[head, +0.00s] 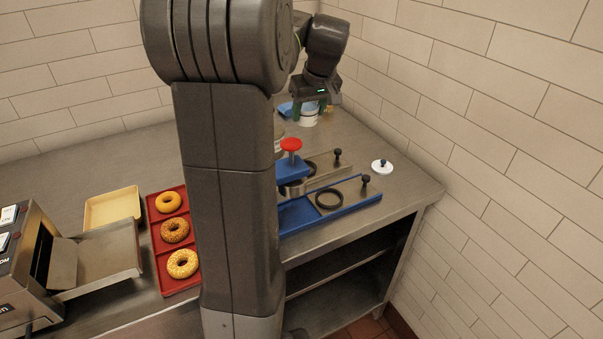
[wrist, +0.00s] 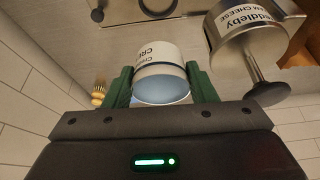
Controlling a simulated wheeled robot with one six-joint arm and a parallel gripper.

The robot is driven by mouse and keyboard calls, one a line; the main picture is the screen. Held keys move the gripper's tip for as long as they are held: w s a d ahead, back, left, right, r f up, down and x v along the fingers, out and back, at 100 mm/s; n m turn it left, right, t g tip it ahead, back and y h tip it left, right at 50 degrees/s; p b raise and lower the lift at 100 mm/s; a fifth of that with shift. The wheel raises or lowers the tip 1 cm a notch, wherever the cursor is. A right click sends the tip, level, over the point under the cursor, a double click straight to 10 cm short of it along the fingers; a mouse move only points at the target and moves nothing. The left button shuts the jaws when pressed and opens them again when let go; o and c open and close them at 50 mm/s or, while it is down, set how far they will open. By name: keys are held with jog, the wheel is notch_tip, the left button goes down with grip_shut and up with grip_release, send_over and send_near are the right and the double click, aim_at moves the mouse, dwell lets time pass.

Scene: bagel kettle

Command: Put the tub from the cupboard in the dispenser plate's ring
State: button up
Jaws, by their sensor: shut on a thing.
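My gripper (head: 312,106) is at the back right of the counter in the head view. In the wrist view its green fingers (wrist: 161,88) are shut on a white tub (wrist: 160,58) with dark lettering. The tub also shows below the gripper in the head view (head: 309,119). A dark ring (head: 329,199) lies on a steel plate by the counter's front edge, with a black knob beside it. A second, similar ring (head: 311,168) is behind it. The pictures do not make clear which is the dispenser plate's. A cupboard is not clearly seen.
A labelled steel canister (wrist: 243,38) is close right of the tub in the wrist view. A red knob (head: 291,145) stands on a blue part beside the plates. A white knobbed disc (head: 382,167) lies at right. A red tray (head: 163,236) holds three bagels. Tiled walls are close behind.

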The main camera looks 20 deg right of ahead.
jog(key=shift+w+a+r, duration=0.15)
jog(key=shift+w+r, duration=0.5)
jog(key=shift+r, duration=0.1)
send_near(305, 160)
jog(key=f, duration=0.2)
jog(key=a+f, duration=0.1)
jog(key=f, duration=0.2)
jog(key=shift+a+f, duration=0.3)
jog(key=shift+f, duration=0.1)
jog(key=shift+f, duration=0.15)
jog(key=o, duration=1)
jog(key=shift+r, duration=0.35)
jog(key=v, duration=1.1)
jog(key=shift+r+b, duration=0.3)
jog(key=shift+r, duration=0.1)
